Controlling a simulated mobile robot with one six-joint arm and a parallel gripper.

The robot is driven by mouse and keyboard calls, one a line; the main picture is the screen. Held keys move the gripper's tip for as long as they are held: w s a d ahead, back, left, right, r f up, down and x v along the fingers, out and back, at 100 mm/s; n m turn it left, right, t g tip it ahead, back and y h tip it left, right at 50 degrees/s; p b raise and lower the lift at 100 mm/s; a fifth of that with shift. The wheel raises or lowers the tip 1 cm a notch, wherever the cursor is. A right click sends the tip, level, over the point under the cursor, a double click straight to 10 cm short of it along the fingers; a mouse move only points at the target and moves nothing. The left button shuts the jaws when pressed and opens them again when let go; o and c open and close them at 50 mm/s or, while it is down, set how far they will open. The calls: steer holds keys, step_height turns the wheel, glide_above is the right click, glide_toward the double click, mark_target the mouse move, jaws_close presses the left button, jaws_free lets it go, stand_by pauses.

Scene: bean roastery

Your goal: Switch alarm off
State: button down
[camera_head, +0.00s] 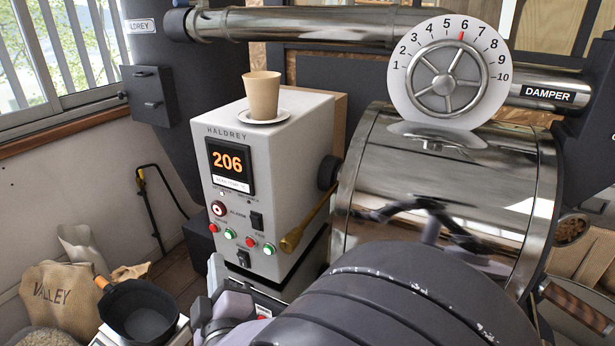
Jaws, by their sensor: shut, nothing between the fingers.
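The alarm control is on the front of the pale grey Haldrey control box (258,165). A black rocker switch (257,220) sits just right of the "ALARM" label (238,214). A round red-and-white lamp or button (218,208) is left of the label and looks lit. I cannot tell the rocker's position for sure. The orange display (230,160) above reads 206. My gripper (205,308) is low at the bottom, below the panel and apart from the switch. It is shut and empty; its fingertips are hard to make out against my arm.
Green and red buttons (269,249) and another black switch (244,258) lie below the alarm row. A paper cup (261,97) stands on a saucer on the box. A wooden-handled lever (292,239) juts beside the panel's right edge. The shiny drum (440,190) stands right.

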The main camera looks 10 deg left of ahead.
mark_target(255, 223)
steer(key=shift+d+r, duration=0.1)
steer(key=w+d+r+p, duration=0.1)
steer(key=w+d+p, duration=0.1)
steer(key=w, duration=0.6)
steer(key=shift+w+d+p, duration=0.15)
steer(key=shift+d+p, duration=0.15)
steer(key=shift+p, duration=0.35)
stand_by(1.5)
steer(key=shift+w+d+b, duration=0.15)
steer(key=shift+w+b, duration=0.2)
steer(key=shift+w, duration=0.05)
steer(key=shift+w+d+r, duration=0.1)
steer(key=shift+w, duration=0.15)
stand_by(0.6)
steer(key=shift+s+a+b, duration=0.25)
steer(key=shift+s+b, duration=0.45)
steer(key=shift+b, duration=0.1)
